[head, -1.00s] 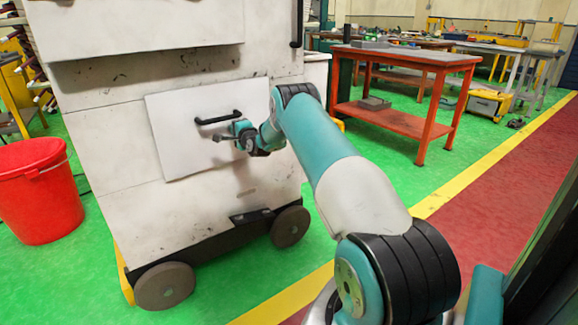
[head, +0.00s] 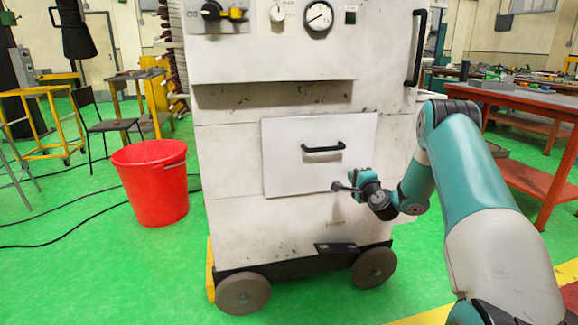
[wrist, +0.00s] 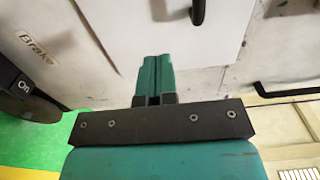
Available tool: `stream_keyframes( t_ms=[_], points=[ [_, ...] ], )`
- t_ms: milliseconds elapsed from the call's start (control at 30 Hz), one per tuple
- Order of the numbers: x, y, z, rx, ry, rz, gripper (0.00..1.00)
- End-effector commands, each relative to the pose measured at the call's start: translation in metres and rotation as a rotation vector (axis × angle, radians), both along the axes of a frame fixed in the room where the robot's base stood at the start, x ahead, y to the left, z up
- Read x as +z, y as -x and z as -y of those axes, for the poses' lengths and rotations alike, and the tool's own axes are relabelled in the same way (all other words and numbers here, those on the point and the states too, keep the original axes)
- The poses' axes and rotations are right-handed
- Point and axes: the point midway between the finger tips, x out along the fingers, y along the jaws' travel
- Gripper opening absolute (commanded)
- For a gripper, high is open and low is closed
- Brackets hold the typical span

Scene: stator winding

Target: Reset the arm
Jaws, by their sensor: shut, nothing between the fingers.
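My gripper (head: 341,186) is at the end of my teal and grey arm, in front of the lower right part of a white drawer front on a wheeled cabinet (head: 229,175). In the wrist view my gripper (wrist: 155,62) shows its teal fingers closed together with nothing between them. The drawer front (head: 290,180) looks shut, and its black handle (head: 323,148) lies up and left of my gripper, apart from it. The handle's end also shows at the top of the wrist view (wrist: 197,10).
A red bucket (head: 152,185) stands on the green floor left of the cabinet. A chair (head: 107,125) and a yellow frame (head: 45,120) are farther left. An orange-red workbench (head: 545,105) stands at the right behind my arm. Dark cables (head: 75,205) lie on the floor.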

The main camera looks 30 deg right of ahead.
Motion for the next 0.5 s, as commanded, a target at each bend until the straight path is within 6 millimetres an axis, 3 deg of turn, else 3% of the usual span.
stream_keyframes(
  t_ms=[167, 267, 367, 467, 500],
  points=[
    [0.001, 0.000, -0.001, 0.003, 0.002, -0.002, 0.00],
    [0.009, -0.007, -0.017, 0.046, 0.021, -0.020, 0.00],
    [0.028, -0.021, -0.058, 0.159, 0.077, -0.074, 0.00],
    [0.054, -0.031, -0.127, 0.339, 0.174, -0.161, 0.00],
    [0.064, -0.031, -0.158, 0.422, 0.223, -0.201, 0.00]
  ],
)
